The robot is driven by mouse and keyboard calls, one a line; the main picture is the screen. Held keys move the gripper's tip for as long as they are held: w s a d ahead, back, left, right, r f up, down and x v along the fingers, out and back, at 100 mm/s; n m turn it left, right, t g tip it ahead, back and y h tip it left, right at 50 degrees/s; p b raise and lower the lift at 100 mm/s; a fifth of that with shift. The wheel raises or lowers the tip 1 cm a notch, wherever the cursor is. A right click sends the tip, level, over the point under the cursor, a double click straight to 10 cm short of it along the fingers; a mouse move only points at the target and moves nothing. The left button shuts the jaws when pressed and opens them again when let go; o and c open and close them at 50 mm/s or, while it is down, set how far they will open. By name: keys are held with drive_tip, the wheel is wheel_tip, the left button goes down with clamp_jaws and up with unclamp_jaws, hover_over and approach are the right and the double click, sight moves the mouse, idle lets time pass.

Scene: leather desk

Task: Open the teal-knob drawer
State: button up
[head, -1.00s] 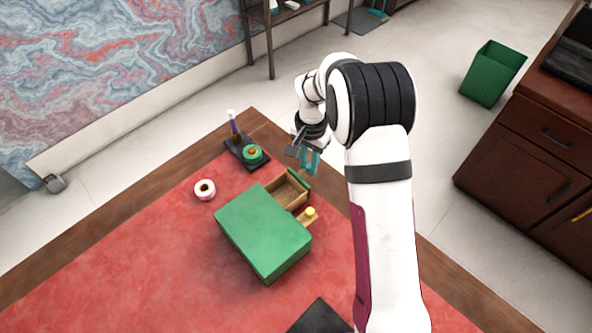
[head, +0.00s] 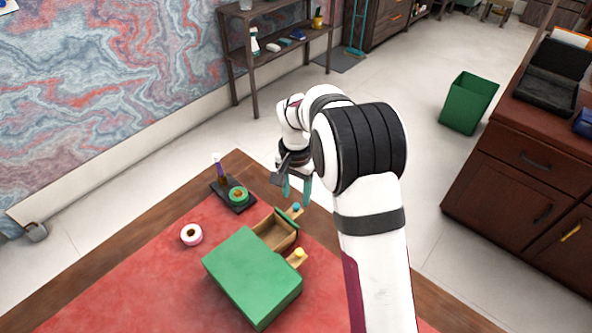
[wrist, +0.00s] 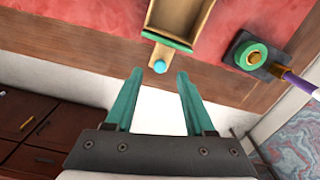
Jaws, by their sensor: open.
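The green drawer box (head: 245,282) sits on the red desk mat. Its teal-knob drawer (head: 277,230) is pulled out toward the desk's far edge, and its wooden inside looks empty. The teal knob (head: 296,207) shows at the drawer's front and also in the wrist view (wrist: 160,66). A second, yellow knob (head: 299,252) sits on a part that sticks out beside it. My gripper (head: 297,190) is open and empty, with teal fingers. In the wrist view my fingertips (wrist: 160,75) are apart, with the knob just ahead of the gap; contact cannot be told.
A dark tray (head: 243,208) with a green round item and a purple-handled tool stands left of the drawer. A pink-white ring (head: 191,234) lies on the mat. Open floor lies beyond the desk edge, with a shelf (head: 275,50) and green bin (head: 468,103) farther off.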

wheel_tip(320, 180, up, 12)
drive_tip(key=shift+f, duration=0.1)
drive_tip(key=s+d+r, duration=0.1)
drive_tip(key=s+r, duration=0.1)
drive_tip(key=s, duration=0.4)
drive_tip(key=s+d+r, duration=0.2)
drive_tip(key=s+r, duration=0.1)
drive_tip(key=s, duration=0.3)
drive_tip(key=s+f+y, duration=0.1)
drive_tip(key=s+f, duration=0.1)
drive_tip(key=s, duration=0.8)
drive_tip(key=s+f+n, duration=0.1)
drive_tip(key=s+f, duration=0.2)
drive_tip(key=s, duration=0.7)
drive_tip(key=shift+s+d+y, duration=0.2)
drive_tip(key=shift+d+y, duration=0.05)
drive_tip(key=shift+y, duration=0.15)
